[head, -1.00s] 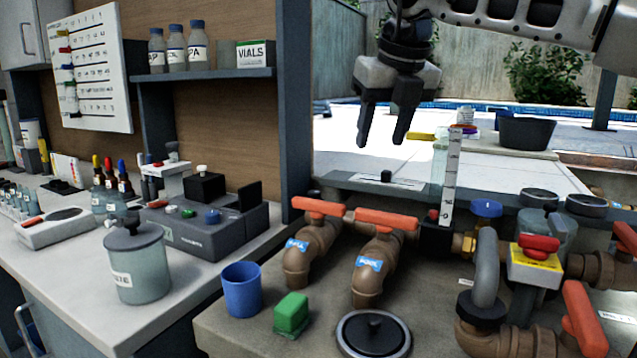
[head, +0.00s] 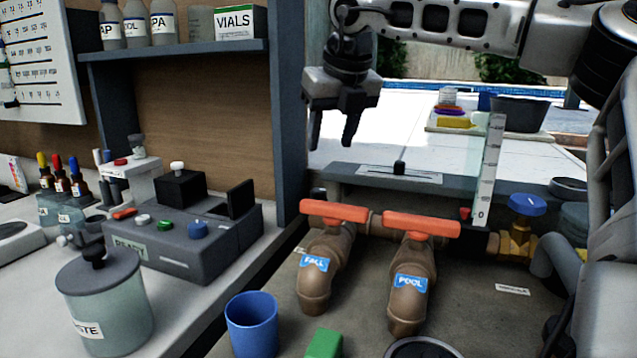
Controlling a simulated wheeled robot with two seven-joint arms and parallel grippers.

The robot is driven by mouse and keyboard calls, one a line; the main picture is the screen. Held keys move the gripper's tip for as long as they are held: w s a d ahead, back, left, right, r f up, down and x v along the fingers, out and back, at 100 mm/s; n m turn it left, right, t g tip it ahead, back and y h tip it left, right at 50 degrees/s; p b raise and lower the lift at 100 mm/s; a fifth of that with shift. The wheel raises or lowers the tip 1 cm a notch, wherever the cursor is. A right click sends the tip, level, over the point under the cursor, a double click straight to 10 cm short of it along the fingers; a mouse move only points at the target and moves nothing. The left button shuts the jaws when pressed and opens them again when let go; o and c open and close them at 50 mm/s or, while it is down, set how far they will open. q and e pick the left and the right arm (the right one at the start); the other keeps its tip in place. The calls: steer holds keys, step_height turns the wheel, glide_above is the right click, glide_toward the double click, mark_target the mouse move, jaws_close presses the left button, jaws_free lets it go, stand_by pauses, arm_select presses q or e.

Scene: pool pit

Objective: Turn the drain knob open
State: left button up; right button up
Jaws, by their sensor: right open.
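I cannot read a drain label on any knob. A blue round knob (head: 527,204) sits on a brass valve on the right side of the pipe counter. A small black knob (head: 400,167) stands on a pale plate on the ledge behind the pipes. My right gripper (head: 331,138) hangs with its fingers pointing down, open and empty. It is above and left of the black knob and far left of the blue knob, touching neither. My left gripper is not in view.
Two brown pipes labelled FALL (head: 314,264) and POOL (head: 410,282) carry orange handles. A blue cup (head: 252,325) and green block (head: 324,344) are in front. A dark post (head: 287,110) rises left of the gripper. My arm covers the right edge.

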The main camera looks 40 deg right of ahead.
mark_target(319, 190)
steer(key=x, duration=1)
steer(key=shift+w+f, duration=0.15)
steer(key=shift+f, duration=0.2)
steer(key=c, duration=1)
